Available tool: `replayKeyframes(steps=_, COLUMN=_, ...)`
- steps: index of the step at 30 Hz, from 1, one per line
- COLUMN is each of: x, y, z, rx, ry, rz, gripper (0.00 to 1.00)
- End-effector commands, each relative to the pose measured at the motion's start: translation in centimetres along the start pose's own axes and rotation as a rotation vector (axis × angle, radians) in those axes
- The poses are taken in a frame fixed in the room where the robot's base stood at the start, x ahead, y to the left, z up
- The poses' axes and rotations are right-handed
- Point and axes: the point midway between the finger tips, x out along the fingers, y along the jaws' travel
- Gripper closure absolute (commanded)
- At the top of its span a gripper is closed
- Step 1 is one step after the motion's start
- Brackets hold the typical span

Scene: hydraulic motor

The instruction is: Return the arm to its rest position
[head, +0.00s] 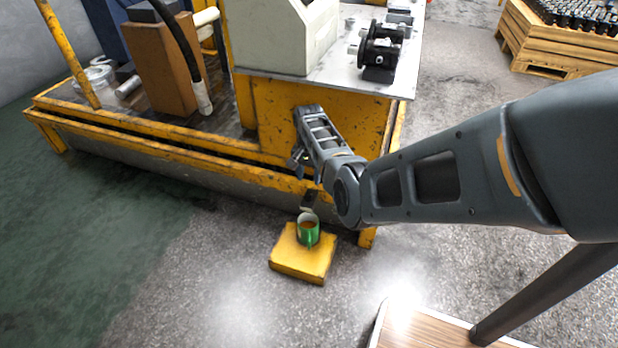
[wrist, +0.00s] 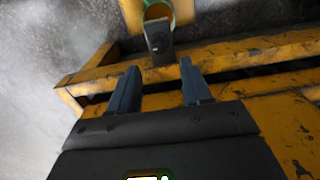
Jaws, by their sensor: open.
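My gripper (wrist: 157,68) shows in the wrist view with its two dark fingers spread and nothing between them. In the head view my arm reaches in from the right and bends, with its far end in front of the yellow machine frame (head: 350,115). The gripper's fingers are small and partly hidden by the arm there. The wrist view shows the frame's yellow rails (wrist: 245,50) beyond and beside the fingers.
A green mug (head: 308,236) with brown contents stands on a yellow block (head: 290,263) on the floor, below my arm. A small dark grey piece (wrist: 158,42) shows near the mug. A black motor (head: 380,60) sits on the frame's tabletop (head: 345,78). A wooden crate (head: 545,45) is far right.

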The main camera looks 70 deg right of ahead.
Motion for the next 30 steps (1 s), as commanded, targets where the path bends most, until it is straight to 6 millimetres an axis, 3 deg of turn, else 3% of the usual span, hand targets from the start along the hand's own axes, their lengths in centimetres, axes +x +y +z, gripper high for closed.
replayKeyframes(steps=19, x=0.5, y=0.1, z=0.4, rx=-0.01, ry=0.007, rz=-0.001, gripper=0.52)
replayKeyframes(steps=23, x=2.7, y=0.8, z=2.2, rx=-0.06, ry=0.054, rz=-0.014, gripper=0.52)
replayKeyframes(steps=30, x=7.4, y=3.2, z=8.4, rx=-0.254, ry=0.222, rz=-0.08, gripper=0.52)
